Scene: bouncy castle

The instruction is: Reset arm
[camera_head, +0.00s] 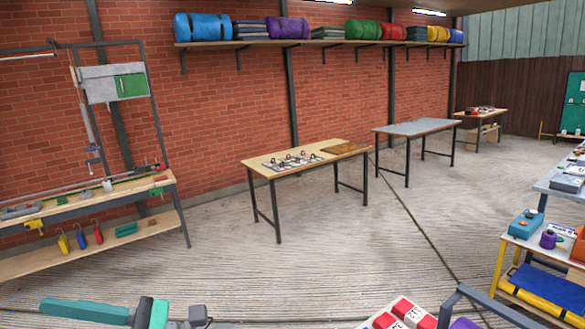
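My gripper does not show in the head view, so its opening and anything in it are hidden from me. A teal, white and dark grey shape (92,312) cuts into the bottom left edge of the picture. I cannot tell whether it is part of my arm or a separate thing.
A workbench (85,202) stands at the left wall. A wooden table (262,165) with small metal parts and a grey table (415,127) stand along the brick wall. Crowded shelves (505,240) are at right; red-and-white boxes (405,312) sit close at the bottom. The middle floor is clear.

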